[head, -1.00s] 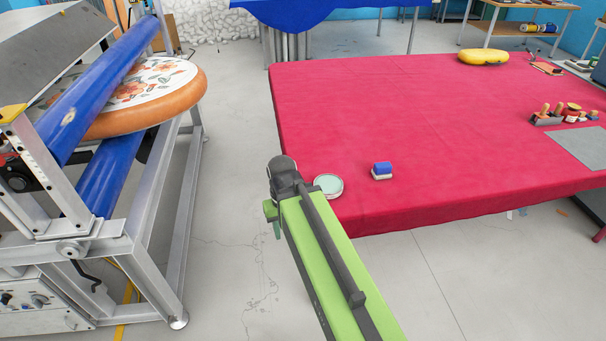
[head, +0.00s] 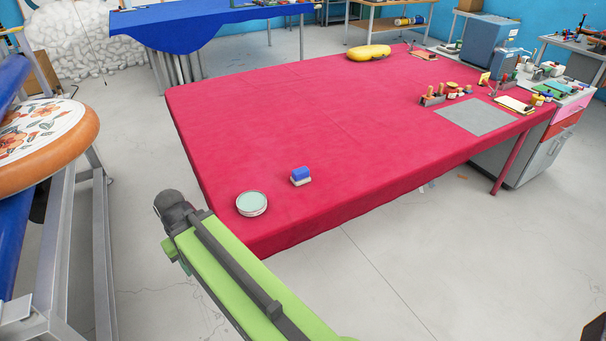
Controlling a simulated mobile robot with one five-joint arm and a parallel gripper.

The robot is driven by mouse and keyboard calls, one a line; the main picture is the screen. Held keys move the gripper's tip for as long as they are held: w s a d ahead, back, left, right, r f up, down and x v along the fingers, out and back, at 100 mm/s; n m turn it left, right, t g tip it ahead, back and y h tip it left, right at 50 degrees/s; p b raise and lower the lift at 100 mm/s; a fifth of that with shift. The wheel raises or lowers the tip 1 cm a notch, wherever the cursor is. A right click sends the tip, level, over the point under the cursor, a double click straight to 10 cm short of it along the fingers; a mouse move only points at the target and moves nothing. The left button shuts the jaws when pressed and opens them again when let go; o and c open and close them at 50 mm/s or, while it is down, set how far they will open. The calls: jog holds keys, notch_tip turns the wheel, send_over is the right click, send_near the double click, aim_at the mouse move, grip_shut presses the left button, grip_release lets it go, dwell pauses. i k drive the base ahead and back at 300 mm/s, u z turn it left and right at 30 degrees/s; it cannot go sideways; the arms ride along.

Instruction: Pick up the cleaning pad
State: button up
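A small block with a blue top and a whitish base, which looks like the cleaning pad (head: 300,175), lies on the red-covered table (head: 330,125) near its front left corner. A round tin (head: 252,203) with a pale green top sits beside it, to the left and nearer to me. My green and dark grey arm reaches up from the bottom of the view. Its dark end with my gripper (head: 172,208) is just left of the table's front left corner, apart from pad and tin. The fingers cannot be made out, and nothing is visibly held.
A machine with blue rollers and a round flowered cushion (head: 45,145) stands at the left. The far side of the table holds a yellow inflatable (head: 368,53), a grey mat (head: 475,117) and several small tools.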

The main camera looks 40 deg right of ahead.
aim_at(300, 175)
jog(key=z, duration=0.2)
jog(key=i, duration=0.9)
jog(key=u, duration=0.3)
